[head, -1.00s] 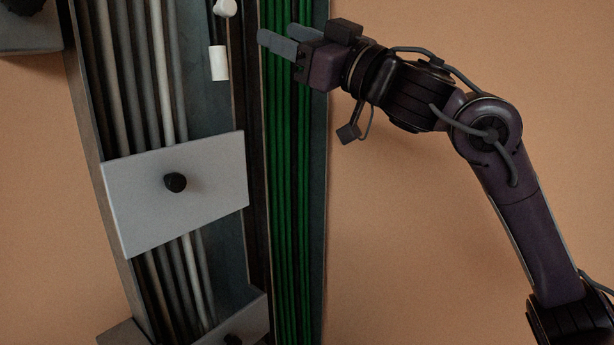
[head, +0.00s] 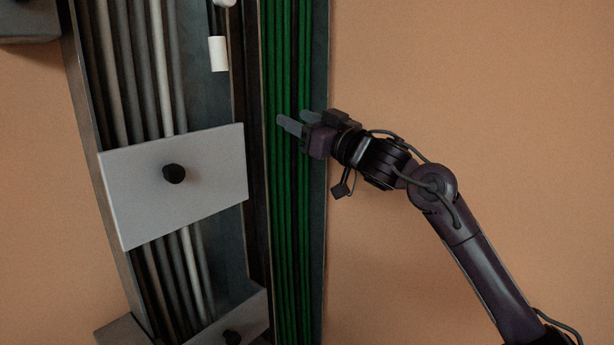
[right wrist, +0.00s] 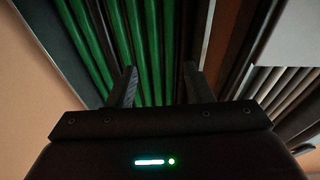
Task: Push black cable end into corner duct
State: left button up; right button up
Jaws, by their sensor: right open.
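My right gripper (head: 294,119) is open, with its two grey fingers pointing left at the green cables (head: 290,220) in the right-hand channel. In the right wrist view the fingers (right wrist: 160,72) stand apart with nothing seen held between them, and green cables run behind them. Whether the fingertips touch the cables I cannot tell. A dark, narrow vertical strip (head: 256,200) runs between the green channel and the grey one; I cannot tell whether it is a black cable or the corner duct. No loose black cable end can be made out. My left gripper is not in view.
A light plate with a black knob (head: 174,174) crosses the grey cables (head: 118,80); another plate (head: 250,310) sits lower. A white cylinder (head: 218,54) is at the top. A grey block (head: 28,28) is at top left. The orange wall (head: 470,60) at right is bare.

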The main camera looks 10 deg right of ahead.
jog(key=w+f, duration=0.1)
jog(key=f, duration=0.3)
jog(key=w+d+f+m+h, duration=0.1)
jog(key=w+f, duration=0.1)
jog(key=f, duration=0.2)
jog(key=w+d+f+m+h, duration=0.1)
jog(key=w+f, duration=0.1)
jog(key=f, duration=0.3)
jog(key=shift+d+b, duration=0.2)
jog(key=shift+b, duration=0.2)
jog(key=shift+r, duration=0.1)
